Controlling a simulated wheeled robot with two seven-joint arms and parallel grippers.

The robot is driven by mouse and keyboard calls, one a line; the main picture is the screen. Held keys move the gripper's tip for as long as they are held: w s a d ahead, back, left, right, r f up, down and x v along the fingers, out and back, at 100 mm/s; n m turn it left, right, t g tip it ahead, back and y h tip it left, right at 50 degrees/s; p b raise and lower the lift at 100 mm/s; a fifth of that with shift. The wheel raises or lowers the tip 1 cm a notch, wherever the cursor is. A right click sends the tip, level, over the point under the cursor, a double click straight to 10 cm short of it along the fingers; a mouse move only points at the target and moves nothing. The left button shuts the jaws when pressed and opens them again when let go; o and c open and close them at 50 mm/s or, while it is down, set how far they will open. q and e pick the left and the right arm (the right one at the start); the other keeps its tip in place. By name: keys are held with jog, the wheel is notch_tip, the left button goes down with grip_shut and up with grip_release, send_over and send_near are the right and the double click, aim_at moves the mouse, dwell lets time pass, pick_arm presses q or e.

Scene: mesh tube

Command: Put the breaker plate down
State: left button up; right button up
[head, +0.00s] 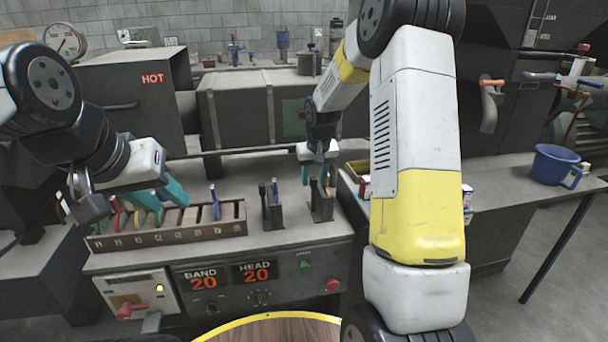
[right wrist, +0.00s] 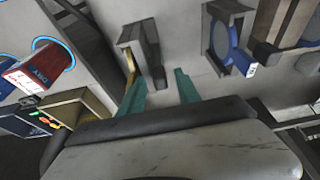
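My right gripper (head: 319,175) is open, its teal fingers pointing down over the right one of two small dark holders (head: 320,207). In the right wrist view the fingers (right wrist: 160,92) are apart with nothing clearly between them. A thin gold-brown piece (right wrist: 130,66), perhaps the breaker plate seen edge-on, stands at this holder beside the left finger; I cannot tell whether they touch. The other holder (head: 272,210) has a blue ring with a tab (right wrist: 222,40). My left gripper (head: 160,195) is open above the slotted rack (head: 190,230).
The rack has coloured rings at its left and a blue-handled piece (head: 214,203). A box marked HOT (head: 130,95) stands behind. A blue bucket (head: 556,166) stands far right.

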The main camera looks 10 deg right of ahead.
jog(key=v, duration=1.1)
jog(key=s+a+r+t, duration=0.1)
jog(key=s+r, duration=0.7)
jog(key=s, duration=0.5)
jog(key=s+a+t+y, duration=0.1)
jog(key=s+a+y, duration=0.1)
jog(key=s, duration=1.4)
jog(key=shift+t, duration=0.4)
